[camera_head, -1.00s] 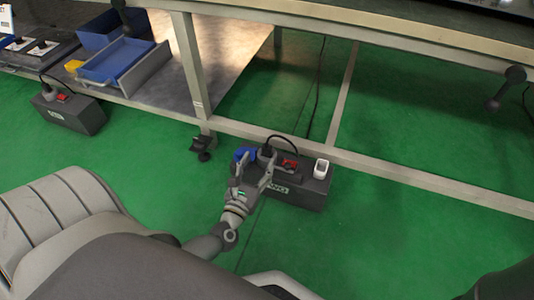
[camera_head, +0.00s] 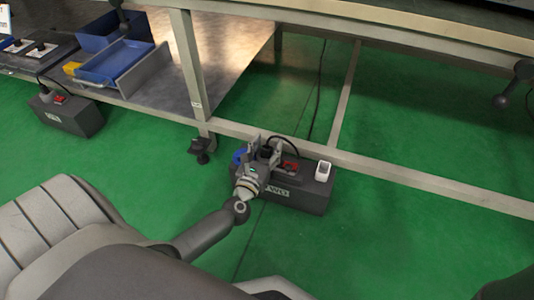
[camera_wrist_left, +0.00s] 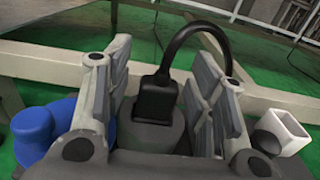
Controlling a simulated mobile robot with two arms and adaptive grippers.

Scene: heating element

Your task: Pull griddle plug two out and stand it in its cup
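A black plug (camera_wrist_left: 155,95) with a looped black cable is seated in the top of the dark floor box (camera_head: 300,202). My left gripper (camera_head: 262,148) is over the left part of this box. In the left wrist view, the fingers of my left gripper (camera_wrist_left: 160,100) are open, one on each side of the plug, with gaps visible. A blue cup (camera_wrist_left: 32,128) is left of the fingers and a white, square-mouthed cup (camera_wrist_left: 282,130) is right of them. The white cup (camera_head: 323,170) looks empty. My right gripper is not in view.
A red switch (camera_head: 290,166) is on the box beside the plug. The bench's lower rail (camera_head: 380,173) runs just behind the box, and a bench leg (camera_head: 192,75) stands to the left. Another floor box (camera_head: 70,118) with a plug is at far left. Green floor is clear in front.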

